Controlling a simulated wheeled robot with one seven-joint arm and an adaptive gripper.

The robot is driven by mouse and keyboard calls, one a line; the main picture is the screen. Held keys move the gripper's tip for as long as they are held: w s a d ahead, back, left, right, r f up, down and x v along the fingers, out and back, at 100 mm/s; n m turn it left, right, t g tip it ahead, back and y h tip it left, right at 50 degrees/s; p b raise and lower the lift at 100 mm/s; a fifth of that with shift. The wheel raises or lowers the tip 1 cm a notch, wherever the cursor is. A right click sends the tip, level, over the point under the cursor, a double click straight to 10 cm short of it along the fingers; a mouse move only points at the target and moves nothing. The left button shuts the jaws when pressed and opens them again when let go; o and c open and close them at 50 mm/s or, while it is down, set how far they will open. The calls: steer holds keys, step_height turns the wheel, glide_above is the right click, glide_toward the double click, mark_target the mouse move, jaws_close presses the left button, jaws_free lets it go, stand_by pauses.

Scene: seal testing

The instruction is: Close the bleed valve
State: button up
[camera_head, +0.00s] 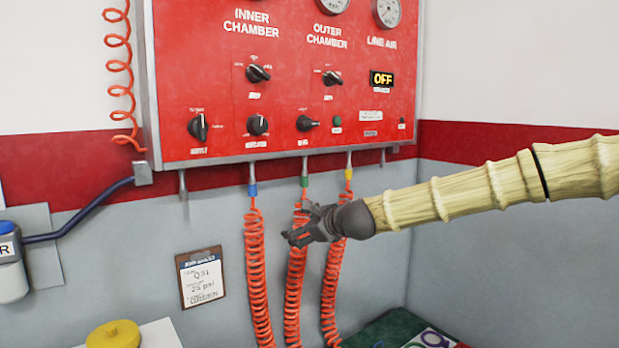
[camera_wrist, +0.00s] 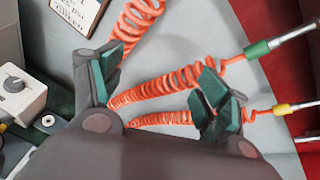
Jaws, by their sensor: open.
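The red test panel (camera_head: 226,80) carries several black knobs. In its lower row are a left knob (camera_head: 198,127) with its handle upright, a middle knob (camera_head: 257,125), and a right knob (camera_head: 307,123) whose handle points right. The small labels are too blurred to tell surely which is the bleed valve. My gripper (camera_head: 299,222) is open, below the panel's bottom edge and in front of the coiled hoses, apart from every knob.
Orange coiled hoses hang from blue, green (camera_head: 304,182) and yellow (camera_head: 348,175) fittings under the panel. A clipboard (camera_head: 201,278) hangs on the grey wall. A yellow round cap (camera_head: 114,334) is at lower left. The display (camera_head: 381,78) reads OFF.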

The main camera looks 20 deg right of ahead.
mark_target(312, 122)
steer(key=s+d+r+m+t+y, duration=0.1)
steer(key=d+r+m+t, duration=0.2)
steer(key=r, duration=1)
steer(key=s+d+r+m+t, duration=0.1)
steer(key=d+r+m, duration=0.3)
steer(key=r, duration=1)
steer(key=shift+n, duration=0.5)
steer(key=shift+d+p+x, duration=0.15)
steer(key=shift+p+x, duration=0.65)
steer(key=shift+x, duration=1.75)
steer(key=shift+d+p+x, duration=0.2)
steer(key=shift+p+x, duration=0.6)
steer(key=shift+x, duration=1.7)
steer(key=shift+w+f, duration=0.1)
steer(key=shift+f, duration=0.05)
steer(key=shift+c, duration=0.2)
steer(key=c, duration=1)
